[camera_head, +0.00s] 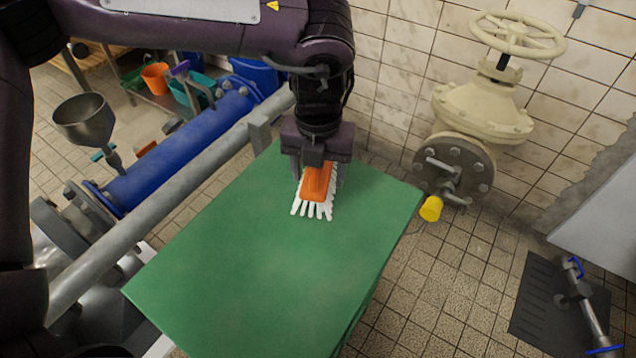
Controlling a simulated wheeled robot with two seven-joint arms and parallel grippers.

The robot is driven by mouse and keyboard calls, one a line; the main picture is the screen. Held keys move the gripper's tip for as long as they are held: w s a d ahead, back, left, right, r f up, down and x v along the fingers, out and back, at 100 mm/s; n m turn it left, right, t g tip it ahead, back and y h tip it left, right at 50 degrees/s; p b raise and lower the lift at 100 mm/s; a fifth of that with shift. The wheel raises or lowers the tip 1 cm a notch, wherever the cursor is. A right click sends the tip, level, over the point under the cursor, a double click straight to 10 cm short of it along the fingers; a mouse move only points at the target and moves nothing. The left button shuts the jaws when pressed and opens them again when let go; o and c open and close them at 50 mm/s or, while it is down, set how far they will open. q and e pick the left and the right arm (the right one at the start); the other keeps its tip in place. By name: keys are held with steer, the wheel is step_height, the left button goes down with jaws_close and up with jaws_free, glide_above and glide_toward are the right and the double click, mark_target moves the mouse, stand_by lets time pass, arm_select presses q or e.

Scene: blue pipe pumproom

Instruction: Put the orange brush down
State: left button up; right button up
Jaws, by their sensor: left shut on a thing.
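The orange brush (316,184) has an orange back and white bristles that fan out toward the camera. It is at the far part of the green tabletop (260,270). My left gripper (318,172) points down from above and is shut on the brush. The bristles appear at or just above the green surface; I cannot tell whether they touch it. Part of the brush is hidden by the gripper. My right gripper is not in view.
A blue pipe (180,150) and a grey rail (150,225) run along the left. A cream valve (485,105) with a handwheel and a yellow cap (431,208) stand at the right. The near and middle tabletop is clear.

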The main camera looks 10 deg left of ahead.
mark_target(318, 186)
arm_select(q)
steer(key=shift+f, duration=1.85)
steer(key=shift+f, duration=0.15)
steer(key=o, duration=1)
step_height(318, 186, up, 12)
steer(key=shift+r, duration=0.15)
